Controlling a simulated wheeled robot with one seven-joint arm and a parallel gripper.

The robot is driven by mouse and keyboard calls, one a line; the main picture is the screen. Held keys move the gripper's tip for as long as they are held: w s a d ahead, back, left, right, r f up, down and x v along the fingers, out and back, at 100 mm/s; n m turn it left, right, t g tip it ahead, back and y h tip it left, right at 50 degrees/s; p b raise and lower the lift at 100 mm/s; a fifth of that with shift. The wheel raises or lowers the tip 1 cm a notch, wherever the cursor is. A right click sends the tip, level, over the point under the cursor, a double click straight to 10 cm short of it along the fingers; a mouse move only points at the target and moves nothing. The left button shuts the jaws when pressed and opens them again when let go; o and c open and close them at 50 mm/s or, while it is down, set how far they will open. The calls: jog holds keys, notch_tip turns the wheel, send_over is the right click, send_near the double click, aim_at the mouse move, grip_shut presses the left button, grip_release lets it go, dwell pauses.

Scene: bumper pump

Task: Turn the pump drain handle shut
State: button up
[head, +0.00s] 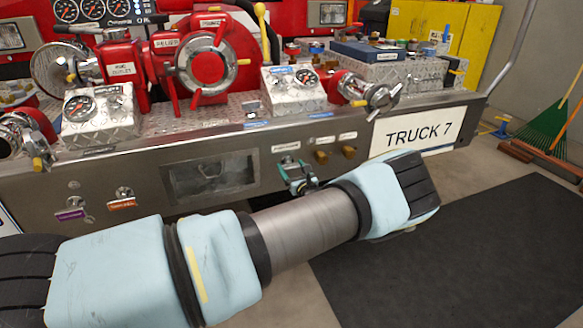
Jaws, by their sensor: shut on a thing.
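My gripper (298,179) is at the front panel of the truck bumper, right of the dark recessed window. It is shut on the pump drain handle, which its fingers and my arm mostly hide, so I cannot tell the handle's angle. A small white label (286,147) sits on the panel just above the gripper; its text is too small to read surely. My pale blue arm crosses the lower picture in front of the bumper.
Two brass knobs (321,157) with small labels sit close to the right of my gripper. The bumper deck (190,122) carries red pump parts and gauges. A dark mat (480,250) lies clear at right.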

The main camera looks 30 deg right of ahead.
jog(key=o, duration=1.2)
jog(key=s, duration=0.3)
jog(key=s+a, duration=0.1)
jog(key=s, duration=0.6)
jog(key=shift+s+a, duration=0.2)
jog(key=shift+s, duration=0.2)
